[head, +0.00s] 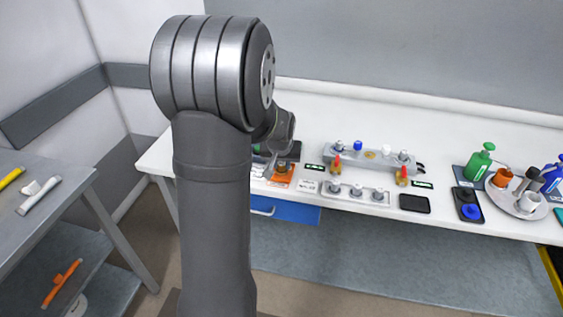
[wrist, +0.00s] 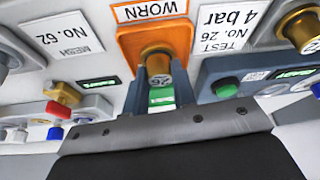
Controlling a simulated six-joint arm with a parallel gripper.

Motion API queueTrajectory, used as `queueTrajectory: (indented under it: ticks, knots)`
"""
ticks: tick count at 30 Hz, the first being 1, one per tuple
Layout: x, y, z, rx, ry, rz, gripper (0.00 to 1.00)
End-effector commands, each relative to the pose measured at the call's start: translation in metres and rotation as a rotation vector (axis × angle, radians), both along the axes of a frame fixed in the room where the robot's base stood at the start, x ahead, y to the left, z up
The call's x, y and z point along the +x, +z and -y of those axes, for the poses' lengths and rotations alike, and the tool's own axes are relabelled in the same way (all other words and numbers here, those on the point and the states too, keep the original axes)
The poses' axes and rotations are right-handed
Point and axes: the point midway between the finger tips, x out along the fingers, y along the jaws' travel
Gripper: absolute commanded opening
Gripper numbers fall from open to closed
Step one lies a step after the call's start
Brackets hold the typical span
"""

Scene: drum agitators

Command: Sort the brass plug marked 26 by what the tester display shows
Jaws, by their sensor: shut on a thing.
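In the wrist view my gripper (wrist: 158,82) is shut on a brass plug (wrist: 158,66) with a dark mark on its end that looks like 26, upside down. The plug is in front of the orange tray (wrist: 128,45) labelled WORN; I cannot tell whether it touches the tray. The tester has a green button (wrist: 228,88) and a lit green display (wrist: 293,73), too small and tilted to read. A white card (wrist: 222,25) reads TEST No. 26 4 bar.
Another brass part (wrist: 300,28) sits at the wrist view's right. A No. 62 MESH card (wrist: 62,36) lies left. In the head view a grey fixture rack (head: 372,160), a black pad (head: 414,204), a green bottle (head: 479,162) and a round tray (head: 518,207) stand to the right.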

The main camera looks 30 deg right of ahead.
Motion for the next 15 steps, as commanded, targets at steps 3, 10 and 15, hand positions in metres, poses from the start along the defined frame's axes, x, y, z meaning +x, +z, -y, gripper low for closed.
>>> queueTrajectory:
  ticks: [3,10,15]
  knots:
    - [0.0002,-0.0002,0.0001,-0.001,0.000,0.001,0.00]
    - [0.0001,-0.0001,0.0001,-0.001,0.000,0.001,0.00]
    - [0.0001,-0.0002,0.0000,-0.001,0.000,0.001,0.49]
